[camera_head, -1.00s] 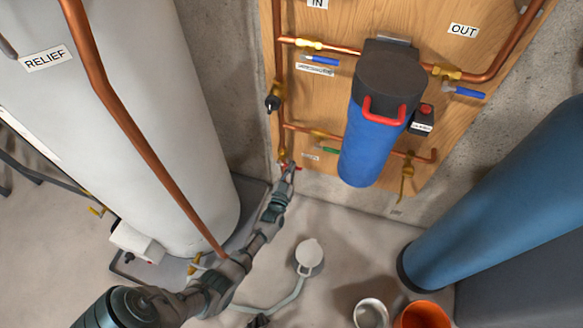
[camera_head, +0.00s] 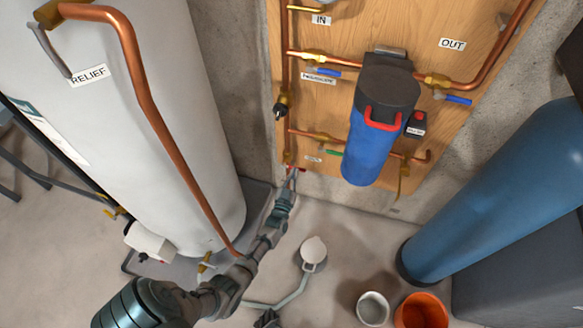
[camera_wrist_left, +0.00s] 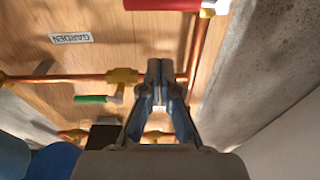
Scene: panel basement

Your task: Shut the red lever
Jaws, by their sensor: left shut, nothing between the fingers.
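The red lever (camera_wrist_left: 162,4) shows at the top edge of the left wrist view, partly cut off. It lies crosswise to the copper pipe, with its brass valve body (camera_wrist_left: 214,6) at its right end. In the head view only a small red bit of it shows beside the tip of my left gripper (camera_head: 292,174), low on the wooden board. My left gripper (camera_wrist_left: 160,66) is shut and empty, its fingertips together below the lever in the wrist view, with a gap between in that picture. Whether they touch anything cannot be told.
A green-handled valve (camera_wrist_left: 92,99) sits near the GARDEN label (camera_wrist_left: 72,38). A blue filter housing (camera_head: 372,145) hangs right of my gripper. A white tank (camera_head: 190,120) stands left. A white bucket (camera_head: 373,309) and an orange bucket (camera_head: 422,311) stand on the floor.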

